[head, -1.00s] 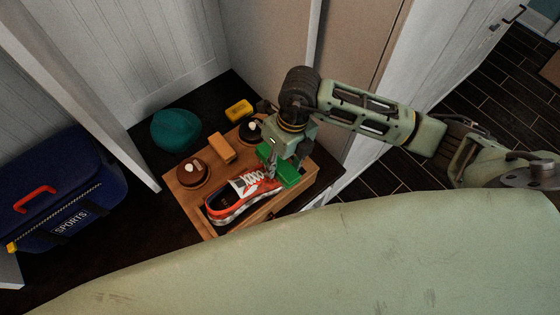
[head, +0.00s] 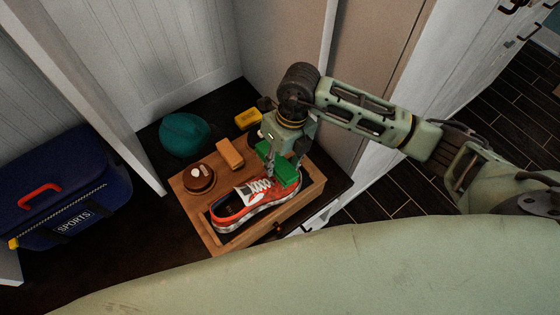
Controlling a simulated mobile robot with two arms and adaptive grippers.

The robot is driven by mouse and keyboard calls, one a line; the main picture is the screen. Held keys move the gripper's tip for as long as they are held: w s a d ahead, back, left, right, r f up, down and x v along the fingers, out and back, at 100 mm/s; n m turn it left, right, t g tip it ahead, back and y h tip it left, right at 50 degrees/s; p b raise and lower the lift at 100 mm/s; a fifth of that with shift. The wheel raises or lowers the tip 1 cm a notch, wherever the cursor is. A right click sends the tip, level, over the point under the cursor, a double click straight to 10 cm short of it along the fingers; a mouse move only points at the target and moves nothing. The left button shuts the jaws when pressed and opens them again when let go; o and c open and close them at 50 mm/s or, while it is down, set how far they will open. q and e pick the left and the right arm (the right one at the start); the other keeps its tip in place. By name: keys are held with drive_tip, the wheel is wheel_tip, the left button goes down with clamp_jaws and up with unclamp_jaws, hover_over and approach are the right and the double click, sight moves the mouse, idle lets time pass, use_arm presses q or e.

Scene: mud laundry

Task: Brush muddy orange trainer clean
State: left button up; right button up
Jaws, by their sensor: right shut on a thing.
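The lower side of the trainer looks pale and greyish; I cannot tell how much of that is mud. My right gripper (head: 279,165) is shut on a green brush (head: 286,174), held at the toe end of the trainer. The brush looks close to or touching the toe, and hides part of it. My left gripper is not in view.
In the tray are a round brown brush or tin (head: 199,180) and an orange-tan block (head: 230,154). Behind stand a teal hat-like item (head: 184,134) and a yellow block (head: 248,119). A blue sports bag (head: 75,190) is at left. White panels and a door frame close in the back.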

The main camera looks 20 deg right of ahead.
sight(287, 171)
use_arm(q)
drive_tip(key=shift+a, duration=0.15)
use_arm(e)
drive_tip(key=shift+s, duration=0.1)
drive_tip(key=shift+s+d+p, duration=0.2)
drive_tip(key=shift+s+d, duration=0.05)
drive_tip(key=shift+s, duration=0.35)
drive_tip(key=shift+s+d+p, duration=0.2)
drive_tip(key=shift+s, duration=0.35)
drive_tip(key=shift+s+d, duration=0.15)
drive_tip(key=shift+s, duration=0.3)
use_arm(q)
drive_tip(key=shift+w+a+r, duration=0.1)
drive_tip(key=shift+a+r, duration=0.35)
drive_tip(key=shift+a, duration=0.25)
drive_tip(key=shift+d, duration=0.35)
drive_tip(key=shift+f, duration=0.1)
use_arm(e)
drive_tip(key=shift+w, duration=0.1)
drive_tip(key=shift+w+a+b, duration=0.3)
drive_tip(key=shift+w+a, duration=0.05)
drive_tip(key=shift+w, duration=0.45)
drive_tip(key=shift+w+a+b, duration=0.25)
drive_tip(key=shift+w+b, duration=0.05)
drive_tip(key=shift+w, duration=0.45)
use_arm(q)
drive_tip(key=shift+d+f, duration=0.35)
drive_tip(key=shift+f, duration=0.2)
